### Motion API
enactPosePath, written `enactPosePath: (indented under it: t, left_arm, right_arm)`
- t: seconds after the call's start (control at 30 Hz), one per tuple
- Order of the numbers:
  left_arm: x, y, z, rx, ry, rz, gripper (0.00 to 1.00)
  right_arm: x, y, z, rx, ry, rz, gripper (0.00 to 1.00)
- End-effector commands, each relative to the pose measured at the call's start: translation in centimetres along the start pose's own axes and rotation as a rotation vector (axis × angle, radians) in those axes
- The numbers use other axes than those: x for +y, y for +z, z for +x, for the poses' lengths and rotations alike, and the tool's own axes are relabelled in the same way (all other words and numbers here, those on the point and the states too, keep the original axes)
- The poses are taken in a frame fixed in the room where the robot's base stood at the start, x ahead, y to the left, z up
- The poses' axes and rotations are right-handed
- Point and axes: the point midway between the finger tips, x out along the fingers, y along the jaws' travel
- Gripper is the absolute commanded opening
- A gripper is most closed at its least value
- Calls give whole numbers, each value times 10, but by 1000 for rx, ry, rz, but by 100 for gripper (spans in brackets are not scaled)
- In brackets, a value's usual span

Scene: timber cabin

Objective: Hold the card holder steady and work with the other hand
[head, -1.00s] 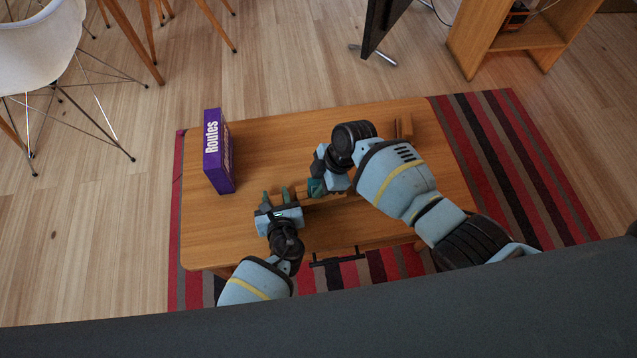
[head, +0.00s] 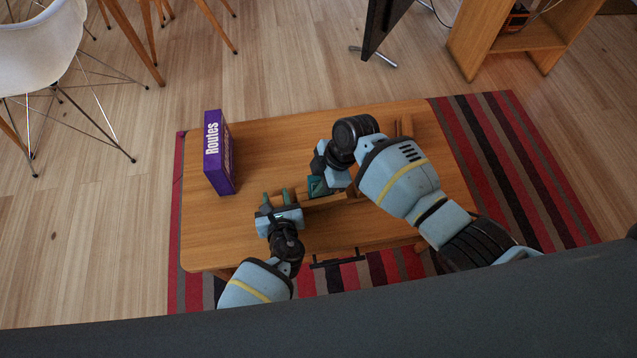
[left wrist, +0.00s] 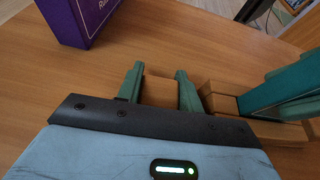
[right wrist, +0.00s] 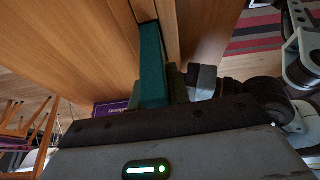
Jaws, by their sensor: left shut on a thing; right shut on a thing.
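The card holder (head: 335,199) is a long, low wooden rail on the table; its left end shows in the left wrist view (left wrist: 160,91). My left gripper (head: 275,197) is shut on that end, one green finger on each side. My right gripper (head: 323,184) is shut on a teal card (head: 316,187), just right of my left gripper. In the left wrist view the card (left wrist: 285,85) stands tilted at the rail. The right wrist view shows the card (right wrist: 152,62) in front of wood. I cannot tell whether its lower edge is in the slot. My right arm hides part of the rail.
A purple "Routes" box (head: 217,153) stands at the left of the wooden table (head: 270,140). The table's middle back is clear. A striped rug (head: 515,150) lies underneath; a white chair (head: 40,45) is far left.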

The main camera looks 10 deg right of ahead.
Motion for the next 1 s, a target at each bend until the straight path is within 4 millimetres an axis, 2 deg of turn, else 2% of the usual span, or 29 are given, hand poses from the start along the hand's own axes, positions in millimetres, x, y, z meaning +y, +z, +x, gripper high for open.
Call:
enactPosePath:
  t: [1.0]
  left_arm:
    - [0, 0, 0, 0, 0, 0, 11]
  right_arm:
    - [-1, -1, -3, -1, -23, -56, 0]
